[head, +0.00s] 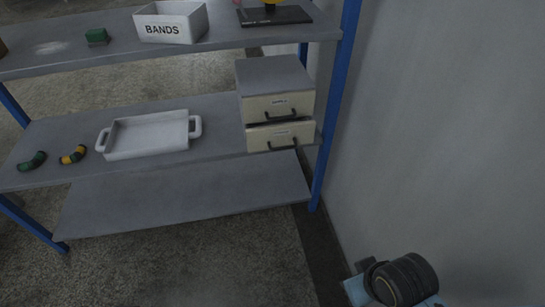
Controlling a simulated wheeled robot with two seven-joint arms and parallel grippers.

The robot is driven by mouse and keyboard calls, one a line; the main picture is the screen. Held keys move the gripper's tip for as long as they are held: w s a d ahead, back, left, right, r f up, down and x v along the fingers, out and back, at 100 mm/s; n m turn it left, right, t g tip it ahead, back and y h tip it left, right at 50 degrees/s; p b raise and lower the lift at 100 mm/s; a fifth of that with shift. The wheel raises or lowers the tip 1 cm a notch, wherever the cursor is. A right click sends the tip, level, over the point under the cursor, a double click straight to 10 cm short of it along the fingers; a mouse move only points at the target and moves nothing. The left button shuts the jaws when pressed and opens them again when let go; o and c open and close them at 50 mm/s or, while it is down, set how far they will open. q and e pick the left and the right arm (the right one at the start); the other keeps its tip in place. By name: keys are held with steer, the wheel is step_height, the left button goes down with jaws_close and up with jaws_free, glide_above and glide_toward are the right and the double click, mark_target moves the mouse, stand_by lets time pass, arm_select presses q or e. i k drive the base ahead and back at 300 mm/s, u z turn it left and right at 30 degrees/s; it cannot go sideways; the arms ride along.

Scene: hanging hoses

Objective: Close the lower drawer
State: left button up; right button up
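A small grey drawer cabinet (272,72) stands at the right end of the middle shelf, with two cream drawer fronts. The upper drawer (262,104) has a dark handle and a small label and looks shut. The lower drawer (262,134), also with a dark handle, sits slightly forward of the upper one, with a dark gap above its front. It looks a little open; its inside is hidden. Nothing touches the drawers.
A white two-handled tray (150,138) and two short curved hose pieces, green (32,161) and yellow-black (74,154), lie on the middle shelf. A white BANDS bin (172,22) stands above. A blue post (335,105) is right of the cabinet, near the grey wall (440,130).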

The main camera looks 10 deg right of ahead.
mark_target(290, 133)
steer(key=u, duration=1.15)
steer(key=i, duration=0.95)
steer(key=z, duration=1.25)
